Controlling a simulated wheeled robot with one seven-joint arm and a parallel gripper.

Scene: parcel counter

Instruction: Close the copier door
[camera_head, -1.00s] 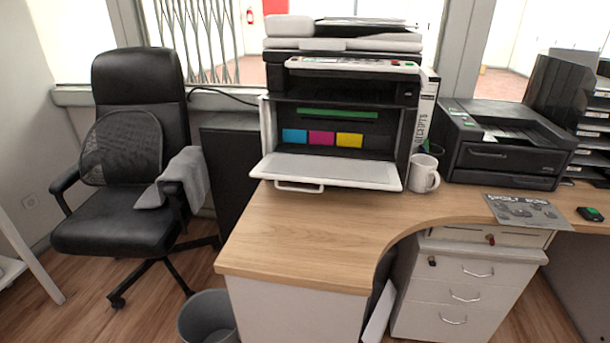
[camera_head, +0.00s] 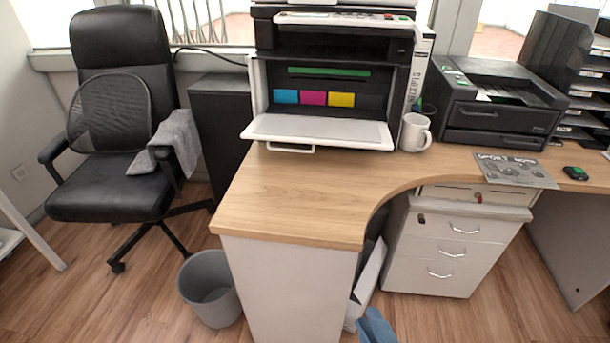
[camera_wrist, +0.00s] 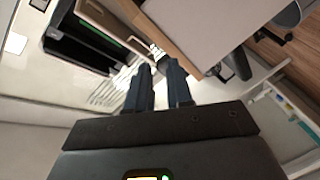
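The copier (camera_head: 335,50) stands on the desk. Its white door (camera_head: 320,131) is open, folded down in front to about level, with a handle (camera_head: 291,149) on its front edge. The opening above shows cyan, magenta and yellow blocks (camera_head: 313,98) and a green strip. In the wrist view my gripper (camera_wrist: 158,68) has two dark blue fingers spread apart, with nothing seen between them. In the head view a blue piece at the bottom edge looks like part of my gripper (camera_head: 376,326), low and well short of the door.
The wooden desk top (camera_head: 290,200) is clear in front of the door. A white mug (camera_head: 415,134) stands close to the copier's right side, beside a black printer (camera_head: 490,105). A chair (camera_head: 115,150) and a grey bin (camera_head: 209,290) are on the left.

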